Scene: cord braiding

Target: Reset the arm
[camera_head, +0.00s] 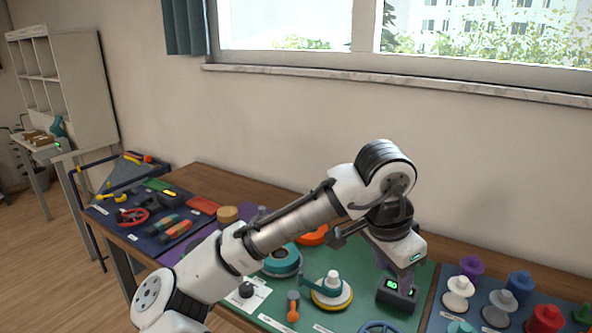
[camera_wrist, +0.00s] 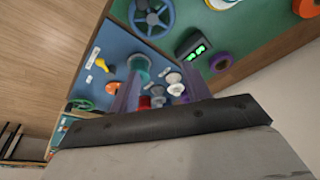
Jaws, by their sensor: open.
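My gripper (camera_head: 400,268) is at the end of my arm, above the green mat (camera_head: 424,284) on the workbench. Its fingers point down near a dark box with a green lit display (camera_head: 397,294), and I cannot tell from the head view how far above it they are. In the wrist view my gripper (camera_wrist: 165,92) shows two pale purple fingers spread apart with nothing clearly held between them. The display box (camera_wrist: 190,46) lies beyond the fingers there. My arm reaches across the bench from the lower left and hides part of it.
Colored spools, among them a white one (camera_head: 458,293) and a red one (camera_head: 545,319), stand on the right blue mat. A teal roll (camera_head: 282,261), a yellow-white disc (camera_head: 332,294) and an orange-handled tool (camera_head: 293,307) lie on the green mat. Tools cover the left dark mat (camera_head: 104,209). The wall is behind.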

